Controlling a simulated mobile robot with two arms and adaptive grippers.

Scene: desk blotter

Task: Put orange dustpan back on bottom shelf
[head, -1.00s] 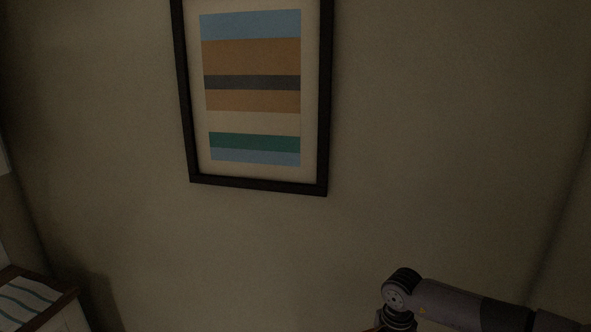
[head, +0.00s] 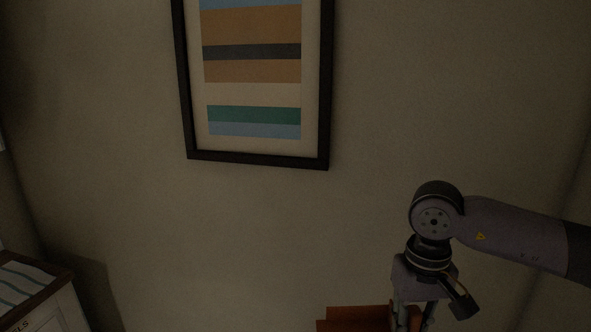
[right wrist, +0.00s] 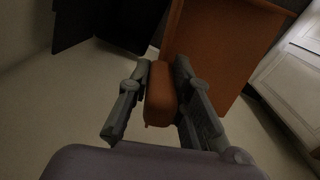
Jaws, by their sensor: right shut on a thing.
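The orange dustpan shows at the bottom edge of the head view (head: 350,320), partly cut off. In the right wrist view its wide flat orange pan (right wrist: 222,45) extends away from me, with its handle (right wrist: 160,98) between my fingers. My right gripper (head: 412,322) is shut on this handle, and its two grey fingers flank it in the right wrist view (right wrist: 162,68). The dustpan is held above the pale floor. My left gripper is not in view. I cannot make out a bottom shelf for certain.
A framed striped picture (head: 253,75) hangs on the wall ahead. A white cabinet with a dark top and striped cloth (head: 25,280) stands at lower left. In the right wrist view, dark panels (right wrist: 105,20) are at top left and white cabinet fronts (right wrist: 296,85) at right; pale floor (right wrist: 60,115) is clear.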

